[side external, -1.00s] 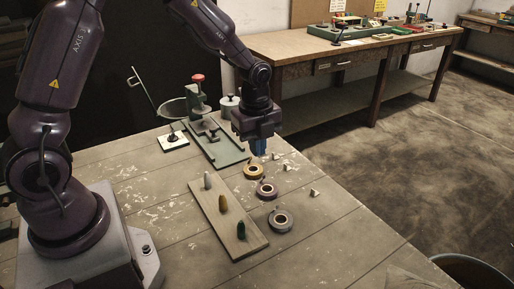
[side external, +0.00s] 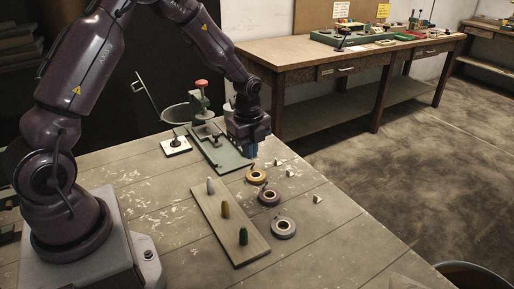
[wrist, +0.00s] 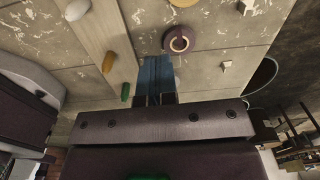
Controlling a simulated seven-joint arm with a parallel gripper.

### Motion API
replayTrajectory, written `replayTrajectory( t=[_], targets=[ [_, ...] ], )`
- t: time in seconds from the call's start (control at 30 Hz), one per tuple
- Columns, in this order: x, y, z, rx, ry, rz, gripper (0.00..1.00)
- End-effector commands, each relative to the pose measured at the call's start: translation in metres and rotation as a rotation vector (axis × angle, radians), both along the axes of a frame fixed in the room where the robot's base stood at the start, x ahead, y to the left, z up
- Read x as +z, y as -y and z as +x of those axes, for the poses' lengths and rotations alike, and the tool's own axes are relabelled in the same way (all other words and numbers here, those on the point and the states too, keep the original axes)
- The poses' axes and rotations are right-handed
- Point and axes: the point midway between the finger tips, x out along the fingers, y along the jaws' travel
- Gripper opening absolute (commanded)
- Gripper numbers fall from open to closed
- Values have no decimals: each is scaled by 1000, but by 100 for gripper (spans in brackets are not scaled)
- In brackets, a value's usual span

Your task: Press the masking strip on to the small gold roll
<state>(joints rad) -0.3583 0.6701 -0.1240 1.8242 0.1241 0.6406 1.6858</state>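A wooden board (side external: 232,232) carries three small upright rolls: a silver one (side external: 210,186), a gold one (side external: 226,208) and a green one (side external: 243,236). The gold roll also shows in the wrist view (wrist: 108,62). To the right of the board lie a gold ring-shaped tape roll (side external: 257,169), a purple one (side external: 268,188) and a grey one (side external: 282,219). My gripper (side external: 251,153) is above the table behind the gold tape ring, apart from the board. In the wrist view its blue fingers (wrist: 155,70) are together, with nothing visibly held. I cannot make out a masking strip.
A green-grey fixture plate (side external: 226,154) with a red-knobbed clamp (side external: 202,90) stands behind the board. Several small pale pieces (side external: 318,199) lie right of the tape rings. The front right of the table is clear. A workbench (side external: 350,55) stands behind.

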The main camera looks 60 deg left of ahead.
Motion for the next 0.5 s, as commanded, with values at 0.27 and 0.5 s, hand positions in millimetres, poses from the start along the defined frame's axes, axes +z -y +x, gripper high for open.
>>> replayTrajectory(
  t=[0.27,0.5],
  targets=[
    [-32,-63,29,-69,-6,1,0],
    [-35,-65,33,-128,-15,0,0]
  ],
)
